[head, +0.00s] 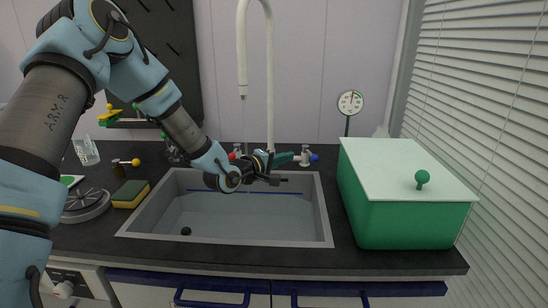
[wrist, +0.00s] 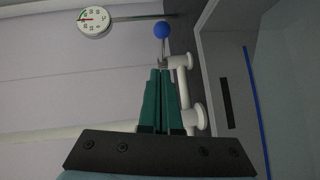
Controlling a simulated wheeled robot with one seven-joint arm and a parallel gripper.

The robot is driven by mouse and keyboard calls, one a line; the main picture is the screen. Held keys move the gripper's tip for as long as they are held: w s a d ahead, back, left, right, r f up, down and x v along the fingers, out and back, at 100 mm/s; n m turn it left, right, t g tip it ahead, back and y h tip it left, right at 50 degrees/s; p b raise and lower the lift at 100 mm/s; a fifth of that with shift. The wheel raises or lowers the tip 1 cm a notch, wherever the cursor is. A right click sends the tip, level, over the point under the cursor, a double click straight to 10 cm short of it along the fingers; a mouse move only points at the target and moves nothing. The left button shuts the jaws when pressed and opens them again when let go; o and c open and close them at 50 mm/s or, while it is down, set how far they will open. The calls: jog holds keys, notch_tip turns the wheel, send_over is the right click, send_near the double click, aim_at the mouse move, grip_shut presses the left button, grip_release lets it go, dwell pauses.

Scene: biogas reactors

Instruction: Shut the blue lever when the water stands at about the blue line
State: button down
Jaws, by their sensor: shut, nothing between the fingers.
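The blue lever (head: 314,158) ends in a round blue knob on the white tap fitting behind the sink. The knob also shows in the wrist view (wrist: 162,30), just beyond my fingertips. My gripper (head: 291,157) has its teal fingers (wrist: 160,74) shut and empty, close to the lever's stem; I cannot tell whether they touch it. The blue line (head: 205,188) runs along the sink's back inner wall and also shows in the wrist view (wrist: 257,110). A thin stream seems to fall from the spout (head: 243,92). I cannot tell the water's exact height against the line.
The grey sink (head: 325,215) sits in a dark counter. A red knob (head: 232,156) is left on the tap. A green box (head: 405,213) with a pale lid stands right. A dial gauge (head: 350,102) stands behind. A sponge (head: 131,194) lies left.

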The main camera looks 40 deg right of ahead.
aim_at(312, 159)
jog(key=shift+s+d+f+p, duration=0.2)
jog(key=shift+s+d, duration=0.15)
jog(key=shift+d, duration=0.35)
jog(key=shift+s+d+f+p, duration=0.1)
jog(key=shift+s+d+p, duration=0.25)
jog(key=shift+d, duration=0.3)
jog(key=shift+s+d+f+p, duration=0.15)
jog(key=shift+s+d, duration=0.25)
jog(key=shift+d, duration=0.3)
jog(key=shift+s+d+f+b, duration=0.15)
jog(key=shift+s+d+b, duration=0.55)
jog(key=shift+d+b, duration=0.15)
